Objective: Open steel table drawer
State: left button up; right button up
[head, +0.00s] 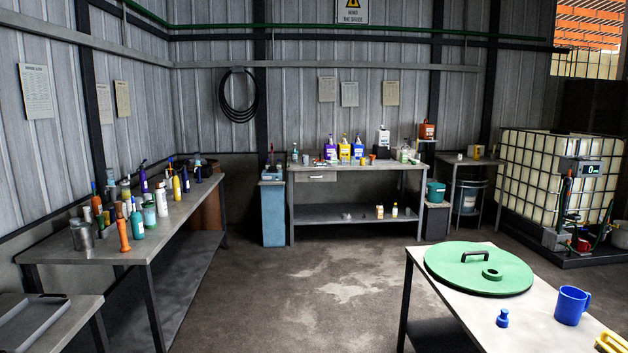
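The steel table (375,169) stands against the back wall, some distance away across the floor. Its drawer (316,177) is under the left part of the top and looks shut, with its front level with the table's front edge.
A long bench (180,215) with bottles runs along the left wall. A near table at right holds a green lid (470,265) and a blue mug (572,305). A blue bin (273,213) stands left of the steel table. The floor (310,280) between is clear.

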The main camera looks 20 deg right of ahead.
aim_at(320, 175)
jog(key=i+z, duration=0.1)
jog(key=z, duration=0.45)
jog(key=i, duration=4.9)
jog(key=i+z, duration=0.1)
jog(key=i, duration=1.5)
jog(key=i+j, duration=0.1)
jog(key=i, duration=1.55)
